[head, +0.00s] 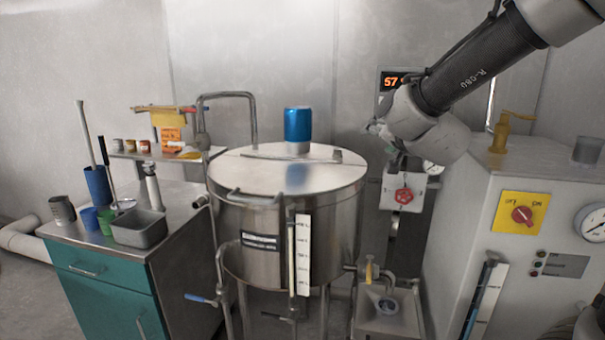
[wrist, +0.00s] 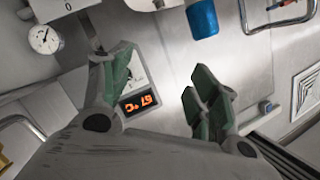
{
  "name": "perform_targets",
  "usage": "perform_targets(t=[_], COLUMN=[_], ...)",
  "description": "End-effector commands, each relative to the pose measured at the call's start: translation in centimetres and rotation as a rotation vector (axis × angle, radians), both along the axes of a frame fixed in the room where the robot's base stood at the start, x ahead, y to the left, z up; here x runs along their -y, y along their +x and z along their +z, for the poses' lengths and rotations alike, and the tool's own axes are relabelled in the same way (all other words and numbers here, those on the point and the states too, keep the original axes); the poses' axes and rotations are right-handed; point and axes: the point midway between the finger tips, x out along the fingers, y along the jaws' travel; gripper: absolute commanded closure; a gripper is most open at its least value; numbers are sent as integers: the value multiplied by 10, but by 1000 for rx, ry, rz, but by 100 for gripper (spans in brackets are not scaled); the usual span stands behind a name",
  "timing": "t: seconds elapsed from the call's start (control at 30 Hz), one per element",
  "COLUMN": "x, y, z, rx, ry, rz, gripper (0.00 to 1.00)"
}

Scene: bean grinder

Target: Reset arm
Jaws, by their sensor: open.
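My gripper (wrist: 160,88) shows in the wrist view with its two green-padded fingers spread apart and nothing between them. In the head view my arm reaches in from the top right, and its grey wrist hangs in front of the wall, right of the steel tank (head: 262,205). The fingers are hard to make out there. Between and beyond the fingers the wrist view shows the wall and a red digital display (wrist: 140,102). The blue cylinder on the tank lid (head: 298,130) also shows in the wrist view (wrist: 202,18), apart from the fingers.
A machine with a yellow switch plate (head: 521,213) and a gauge stands at right, under my arm. At left, a teal cabinet (head: 97,300) carries cups, a metal tray (head: 139,229) and a small shelf with jars.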

Motion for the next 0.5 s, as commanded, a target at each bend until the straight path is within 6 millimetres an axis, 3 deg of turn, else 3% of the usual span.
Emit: perform_targets(t=[0.07, 0.23, 0.4, 0.5], x=[19, 66, 122, 144], y=[-33, -133, -240, -284], z=[0, -30, -62, -72], rx=[-103, -390, -682, -805], ry=[-72, -284, -463, -522], rz=[100, 275, 341, 347], gripper=[39, 39, 39, 39])
